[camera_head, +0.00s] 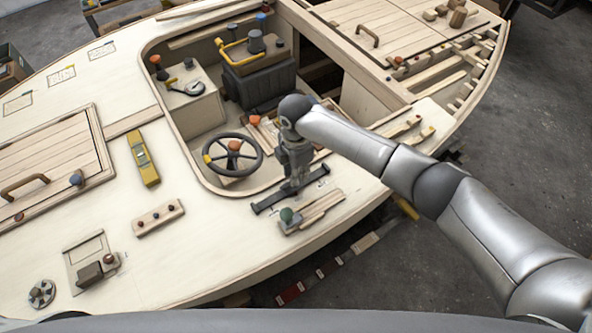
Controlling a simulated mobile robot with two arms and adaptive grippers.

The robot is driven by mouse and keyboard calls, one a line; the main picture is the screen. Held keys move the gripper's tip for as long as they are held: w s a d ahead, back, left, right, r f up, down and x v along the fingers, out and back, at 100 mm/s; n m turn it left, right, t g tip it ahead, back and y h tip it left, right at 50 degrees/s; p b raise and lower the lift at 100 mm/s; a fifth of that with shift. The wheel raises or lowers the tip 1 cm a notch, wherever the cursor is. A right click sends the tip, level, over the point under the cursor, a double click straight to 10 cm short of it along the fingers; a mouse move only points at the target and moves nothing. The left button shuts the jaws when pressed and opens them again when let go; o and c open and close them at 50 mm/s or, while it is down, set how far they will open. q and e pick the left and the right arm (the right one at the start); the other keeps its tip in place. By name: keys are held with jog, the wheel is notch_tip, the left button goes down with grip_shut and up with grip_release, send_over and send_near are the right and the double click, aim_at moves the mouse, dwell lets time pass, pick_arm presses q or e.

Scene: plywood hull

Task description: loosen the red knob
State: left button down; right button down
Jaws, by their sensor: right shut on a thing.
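My right gripper (293,181) comes in from the right and points down at the middle of a dark bar (265,205) on the deck beside the cockpit. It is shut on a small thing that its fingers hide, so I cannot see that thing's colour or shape. A small red knob (397,61) shows by the hatch at upper right, apart from the gripper. I cannot tell which knob the task means. My left gripper is not in view.
The steering wheel (233,168) is just left of my right gripper. A yellow level (143,158) lies on the deck at left. The cockpit opening is behind the gripper.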

jog(key=n+b, duration=0.1)
jog(key=n, duration=0.4)
jog(key=shift+f+n, duration=0.1)
jog(key=shift+n, duration=0.2)
jog(key=n+b, duration=0.1)
jog(key=n, duration=0.4)
jog(key=shift+s+d, duration=0.1)
dwell(0.3)
jog(key=c, duration=1.2)
grip_release()
jog(key=shift+c, duration=0.2)
jog(key=shift+r, duration=0.6)
notch_tip(320, 180, up, 11)
jog(key=shift+f, duration=0.2)
